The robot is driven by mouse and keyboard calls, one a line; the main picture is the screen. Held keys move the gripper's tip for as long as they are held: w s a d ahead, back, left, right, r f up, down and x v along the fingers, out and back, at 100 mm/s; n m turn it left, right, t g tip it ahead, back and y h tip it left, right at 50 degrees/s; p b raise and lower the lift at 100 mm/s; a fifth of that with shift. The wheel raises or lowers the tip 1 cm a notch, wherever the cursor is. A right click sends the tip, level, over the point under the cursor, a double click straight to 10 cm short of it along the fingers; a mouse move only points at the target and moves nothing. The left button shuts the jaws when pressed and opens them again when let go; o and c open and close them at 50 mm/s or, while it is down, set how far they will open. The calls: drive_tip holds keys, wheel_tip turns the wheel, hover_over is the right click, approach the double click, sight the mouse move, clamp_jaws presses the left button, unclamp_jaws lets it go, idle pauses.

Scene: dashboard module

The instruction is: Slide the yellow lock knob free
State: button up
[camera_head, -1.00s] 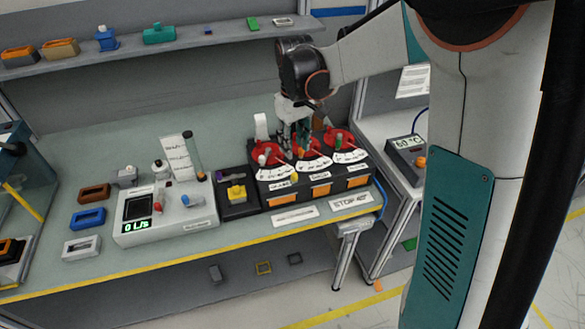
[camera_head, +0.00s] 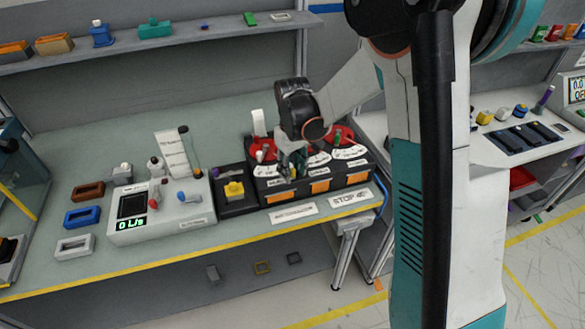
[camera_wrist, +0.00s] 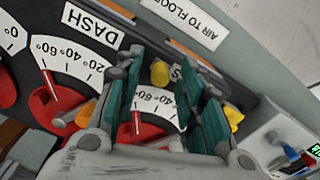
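The dashboard module (camera_head: 318,187) is a black box on the bench with red dials, white scales and orange panels on its front. My gripper (camera_head: 290,170) is low over its left-middle part. In the wrist view my gripper (camera_wrist: 160,62) is open, with teal-padded fingers spread apart. The small yellow lock knob (camera_wrist: 159,73) shows between the fingertips, with a visible gap on either side. A red dial (camera_wrist: 142,130) with a white scale lies behind the fingers, partly hidden. In the head view my gripper largely hides the knob.
A black panel with a yellow block (camera_head: 234,189) stands just left of the module, and a white flow meter box (camera_head: 160,212) beyond it. A white "STOP" label (camera_head: 350,197) lies in front. A white post (camera_head: 258,122) rises behind the module. Bare bench lies behind.

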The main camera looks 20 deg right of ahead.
clamp_jaws()
drive_tip(key=shift+d, duration=2.25)
drive_tip(key=shift+a, duration=0.1)
drive_tip(key=shift+c, duration=0.7)
unclamp_jaws()
drive_tip(key=shift+o, duration=0.7)
drive_tip(key=shift+d, duration=0.2)
drive_tip(key=shift+a, duration=0.1)
